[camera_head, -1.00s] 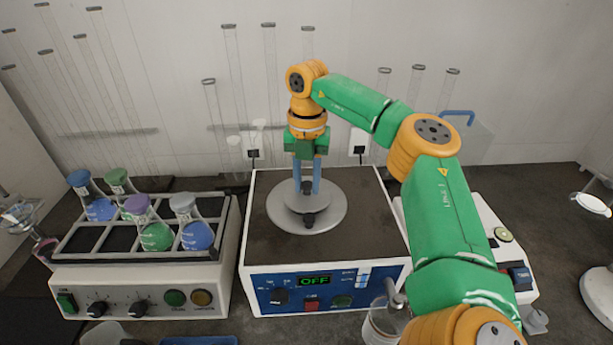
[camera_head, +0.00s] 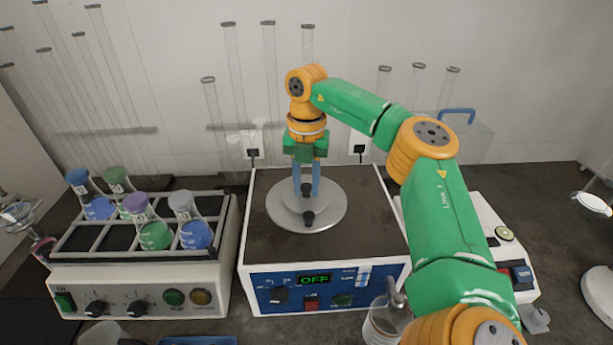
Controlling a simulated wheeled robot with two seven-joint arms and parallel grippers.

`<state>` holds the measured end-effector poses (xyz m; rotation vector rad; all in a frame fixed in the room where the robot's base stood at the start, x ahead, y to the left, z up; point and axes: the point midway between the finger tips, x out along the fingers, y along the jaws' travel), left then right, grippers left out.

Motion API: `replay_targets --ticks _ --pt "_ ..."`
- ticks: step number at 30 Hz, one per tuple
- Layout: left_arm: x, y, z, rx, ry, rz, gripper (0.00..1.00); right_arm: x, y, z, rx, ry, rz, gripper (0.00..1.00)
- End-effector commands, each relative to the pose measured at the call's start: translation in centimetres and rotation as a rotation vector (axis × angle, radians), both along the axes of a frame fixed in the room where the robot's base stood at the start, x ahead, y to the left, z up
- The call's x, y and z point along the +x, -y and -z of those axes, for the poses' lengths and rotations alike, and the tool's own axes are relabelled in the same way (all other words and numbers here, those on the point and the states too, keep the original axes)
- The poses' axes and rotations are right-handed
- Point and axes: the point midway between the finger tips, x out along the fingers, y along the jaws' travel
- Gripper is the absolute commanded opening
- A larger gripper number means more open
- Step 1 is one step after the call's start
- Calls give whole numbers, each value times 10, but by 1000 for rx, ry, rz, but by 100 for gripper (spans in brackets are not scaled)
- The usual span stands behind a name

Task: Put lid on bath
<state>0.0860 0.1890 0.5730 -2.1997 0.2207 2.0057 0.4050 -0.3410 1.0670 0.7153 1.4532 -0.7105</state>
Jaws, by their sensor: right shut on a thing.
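The bath (camera_head: 375,222) is a box in the middle with a dark top, a blue front panel and a display reading OFF. A round grey lid (camera_head: 330,211) with stepped rings and black knobs lies over the middle of its top. My right gripper (camera_head: 307,187) points straight down from above and is shut on a black knob of the lid, behind its centre. A second black knob shows nearer the front. I cannot tell whether the lid is fully seated. My left gripper is not in view.
A flask shaker (camera_head: 140,277) with several coloured flasks stands at the left. A white device (camera_head: 519,282) stands at the right, partly behind my right arm. A glass beaker (camera_head: 381,327) is in front of the bath. A clear box with a blue handle (camera_head: 457,112) stands behind.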

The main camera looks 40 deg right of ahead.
Motion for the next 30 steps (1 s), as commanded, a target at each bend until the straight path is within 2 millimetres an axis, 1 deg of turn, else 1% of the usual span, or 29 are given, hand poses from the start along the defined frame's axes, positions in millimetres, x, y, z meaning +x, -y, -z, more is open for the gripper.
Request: replay_targets --ticks 11,18,30 --pt "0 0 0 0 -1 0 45 0 0 1 0 0 0 0" --pt "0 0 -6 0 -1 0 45 0 0 -3 -1 -1 1 0" --pt "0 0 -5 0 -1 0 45 0 0 -1 -1 -1 0 0"
